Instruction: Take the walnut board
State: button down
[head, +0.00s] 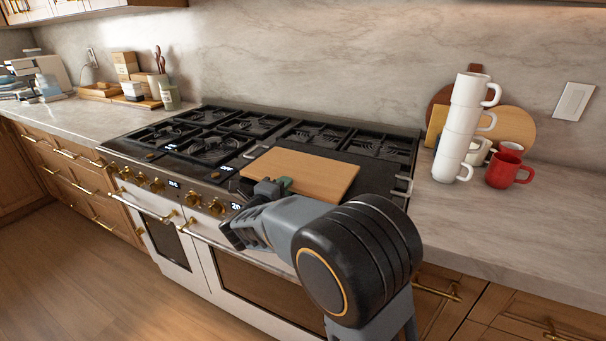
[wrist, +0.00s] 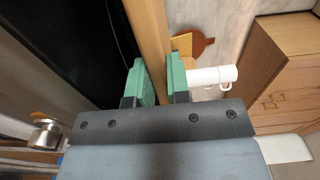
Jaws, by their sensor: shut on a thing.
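A rectangular light-brown wooden board (head: 305,174) is over the dark right part of the stove top. My gripper (head: 277,186) is shut on its near left edge, with green fingertips. In the wrist view, the board (wrist: 150,25) runs edge-on between the two fingers (wrist: 158,82). I cannot tell whether the board touches the stove or hangs just above it. A darker reddish-brown round board (head: 439,96) leans on the backsplash at the right, mostly hidden; it also shows in the wrist view (wrist: 203,47).
The stove (head: 225,135) has black grates and brass knobs. On the right counter, a tall stack of white mugs (head: 460,125) and a red mug (head: 505,170) stand before a yellowish board (head: 512,125). Jars and boxes stand on the left counter (head: 75,118).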

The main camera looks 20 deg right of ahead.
jog(key=shift+r, duration=0.25)
jog(key=shift+r+p, duration=1.1)
jog(key=shift+r, duration=0.8)
